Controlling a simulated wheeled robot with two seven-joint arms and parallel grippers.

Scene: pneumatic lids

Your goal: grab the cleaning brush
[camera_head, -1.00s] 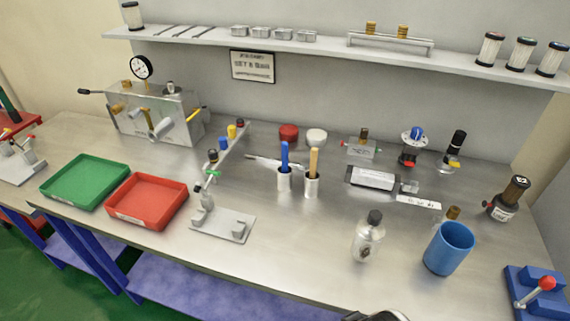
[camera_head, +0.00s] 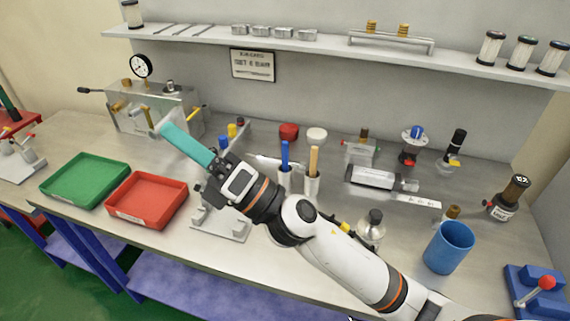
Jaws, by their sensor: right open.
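Two upright handles stand in small metal cups at mid-bench: a blue handle (camera_head: 284,156) and a tan, wooden-looking handle (camera_head: 314,161). Their lower ends are hidden in the cups, so I cannot tell which is the cleaning brush. My right gripper (camera_head: 168,132) has teal fingers and is open, with the fingers overlapping in this view. It points up and left, above the bench between the red tray and the metal test box, left of both handles. I see nothing between its fingers. My left gripper is not in view.
A red tray (camera_head: 148,219) and a green tray (camera_head: 67,201) lie at left. The metal test box (camera_head: 128,122) stands behind. A steel stand (camera_head: 222,230) is partly hidden behind my right arm. A clear bottle (camera_head: 370,235) and a blue cup (camera_head: 448,249) stand at right.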

